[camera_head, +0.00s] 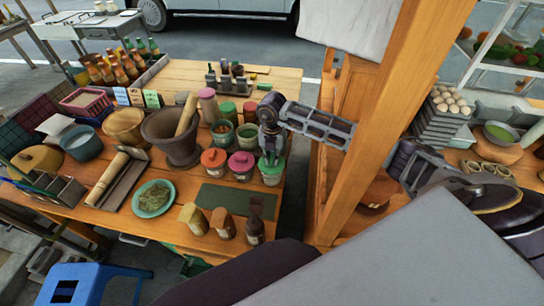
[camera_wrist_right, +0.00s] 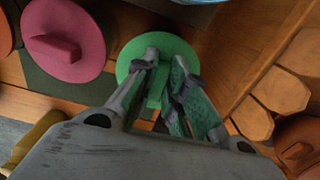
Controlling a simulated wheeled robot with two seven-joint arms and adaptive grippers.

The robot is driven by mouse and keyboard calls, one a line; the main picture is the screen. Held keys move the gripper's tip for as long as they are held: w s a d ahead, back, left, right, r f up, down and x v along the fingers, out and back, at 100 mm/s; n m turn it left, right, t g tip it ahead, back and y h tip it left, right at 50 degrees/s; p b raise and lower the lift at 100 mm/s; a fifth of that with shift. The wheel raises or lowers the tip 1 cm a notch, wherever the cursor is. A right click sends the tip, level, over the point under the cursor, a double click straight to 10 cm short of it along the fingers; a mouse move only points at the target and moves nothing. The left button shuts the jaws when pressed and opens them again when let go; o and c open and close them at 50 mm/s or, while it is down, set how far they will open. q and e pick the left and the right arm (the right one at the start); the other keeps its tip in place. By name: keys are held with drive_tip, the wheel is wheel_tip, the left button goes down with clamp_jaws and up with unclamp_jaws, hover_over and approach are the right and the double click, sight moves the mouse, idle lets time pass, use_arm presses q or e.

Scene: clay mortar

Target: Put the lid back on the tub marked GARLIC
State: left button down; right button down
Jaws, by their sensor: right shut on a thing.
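My right gripper (camera_head: 270,156) points down and is shut on the green lid (camera_wrist_right: 128,62). The lid is round, and the fingers close around its raised grip in the wrist view. Below the gripper in the head view is a pale tub (camera_head: 271,178). I cannot tell whether the lid rests on this tub or hovers just above it. Beside it stand a tub with a pink lid (camera_head: 241,163) and one with an orange lid (camera_head: 213,158). The tub labels are too small to read, so I cannot tell which is GARLIC. My left gripper is not in view.
Open green tubs (camera_head: 223,133) stand behind the lidded ones. A dark mortar (camera_head: 171,137) with a pestle is to the left. A dark green mat (camera_head: 227,199) and several wooden-topped shakers (camera_head: 222,224) are in front. A wooden post (camera_head: 392,110) rises close on the right.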

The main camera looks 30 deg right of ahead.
drive_tip(key=c, duration=0.9)
unclamp_jaws()
drive_tip(key=shift+r, duration=0.15)
drive_tip(key=shift+r+p, duration=2.1)
drive_tip(key=shift+r, duration=1.25)
clamp_jaws()
